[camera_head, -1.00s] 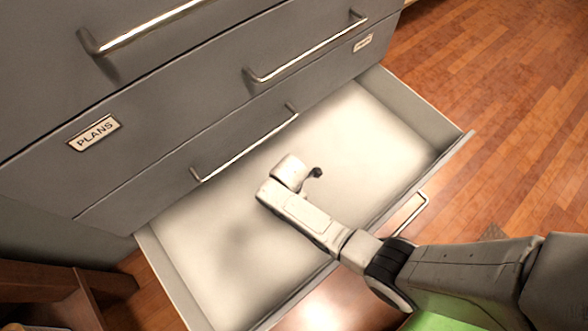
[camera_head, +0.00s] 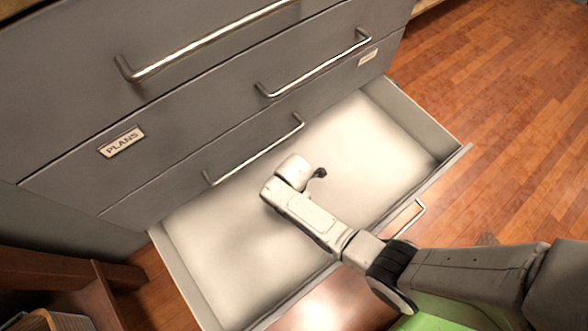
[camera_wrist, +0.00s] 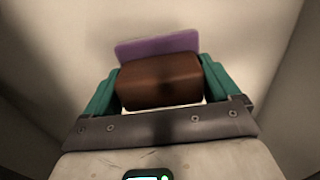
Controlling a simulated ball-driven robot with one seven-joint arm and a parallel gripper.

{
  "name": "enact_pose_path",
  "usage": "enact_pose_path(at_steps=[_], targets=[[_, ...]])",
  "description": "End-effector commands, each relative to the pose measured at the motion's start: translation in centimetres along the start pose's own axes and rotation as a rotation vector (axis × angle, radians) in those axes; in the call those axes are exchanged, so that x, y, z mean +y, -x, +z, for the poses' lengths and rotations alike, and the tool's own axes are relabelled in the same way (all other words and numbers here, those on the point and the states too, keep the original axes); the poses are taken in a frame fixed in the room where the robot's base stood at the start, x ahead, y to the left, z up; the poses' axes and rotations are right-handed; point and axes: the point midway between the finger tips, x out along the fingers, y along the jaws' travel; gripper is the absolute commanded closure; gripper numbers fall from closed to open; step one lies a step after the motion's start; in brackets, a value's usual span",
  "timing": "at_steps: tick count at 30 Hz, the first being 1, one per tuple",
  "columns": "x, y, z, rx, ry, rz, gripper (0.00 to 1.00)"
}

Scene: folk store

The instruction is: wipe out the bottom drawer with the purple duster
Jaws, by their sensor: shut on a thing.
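The bottom drawer (camera_head: 385,135) is pulled out of the grey cabinet in the head view; its pale floor looks bare. My arm reaches over the drawer's front edge, and my wrist is above the middle of the drawer. In the wrist view my gripper (camera_wrist: 160,88) has its green fingers on both sides of a brown block, the back of the purple duster (camera_wrist: 158,46). A purple edge shows beyond the block. The duster and fingers are hidden below my wrist in the head view. I cannot tell whether the duster touches the drawer floor.
Closed drawers with metal handles (camera_head: 315,62) rise above the open one; one bears a "PLANS" label (camera_head: 121,142). A dark wooden piece of furniture (camera_head: 75,275) stands at the lower left. Open wooden floor (camera_head: 500,90) lies to the right.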

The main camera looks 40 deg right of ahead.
Motion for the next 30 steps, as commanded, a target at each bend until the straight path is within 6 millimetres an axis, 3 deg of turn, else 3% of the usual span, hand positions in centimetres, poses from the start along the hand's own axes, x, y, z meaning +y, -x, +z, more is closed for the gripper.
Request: enact_pose_path(at_steps=[13,23,30], targets=[[0.1,0.9,0.0,0.0,0.0,0.002,0.35],[0.1,3.6,0.0,0.0,0.0,0.002,0.35],[0.1,3.5,0.0,0.0,0.0,0.002,0.35]])
